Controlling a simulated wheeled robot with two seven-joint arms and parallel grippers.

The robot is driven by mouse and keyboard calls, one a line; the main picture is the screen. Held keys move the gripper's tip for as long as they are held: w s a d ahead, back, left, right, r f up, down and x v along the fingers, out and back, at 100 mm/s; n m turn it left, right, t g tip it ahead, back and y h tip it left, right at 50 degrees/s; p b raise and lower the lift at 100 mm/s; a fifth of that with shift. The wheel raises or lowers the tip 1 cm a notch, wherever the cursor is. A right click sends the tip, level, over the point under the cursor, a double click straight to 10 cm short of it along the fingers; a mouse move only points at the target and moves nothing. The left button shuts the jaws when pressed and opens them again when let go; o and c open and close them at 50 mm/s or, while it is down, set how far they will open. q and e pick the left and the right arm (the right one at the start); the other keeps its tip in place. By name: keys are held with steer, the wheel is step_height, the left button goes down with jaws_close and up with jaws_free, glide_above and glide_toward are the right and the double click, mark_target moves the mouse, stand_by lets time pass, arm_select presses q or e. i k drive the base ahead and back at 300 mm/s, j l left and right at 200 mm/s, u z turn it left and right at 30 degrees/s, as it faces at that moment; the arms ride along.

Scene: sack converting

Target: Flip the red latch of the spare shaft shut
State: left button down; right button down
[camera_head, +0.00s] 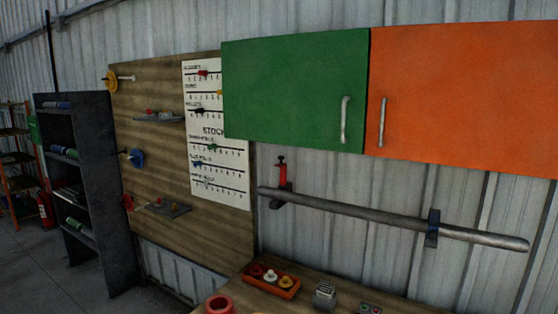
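The spare shaft (365,213) is a long grey bar held across the corrugated wall, below the cabinets. Its left end rests in a dark bracket with a red latch (282,173), which stands upright above the shaft. A second dark bracket (432,229) holds the shaft toward its right end; no red part shows on it. Neither of my grippers is in view.
A green cabinet door (295,90) and an orange one (465,95) hang above the shaft. A wooden bench (225,290) below carries a red tray (270,280), a red ring (219,304) and small items.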

mark_target(282, 160)
steer(key=i+j+z, duration=0.1)
steer(key=z, duration=0.6)
steer(key=i+j+z, duration=0.25)
steer(key=j, duration=0.5)
steer(key=i+j+z, duration=0.1)
steer(key=j+z, duration=0.2)
steer(key=j, duration=0.4)
steer(key=j+z, duration=0.25)
steer(key=j, duration=1.4)
steer(key=i+j, duration=0.1)
steer(key=j, duration=0.7)
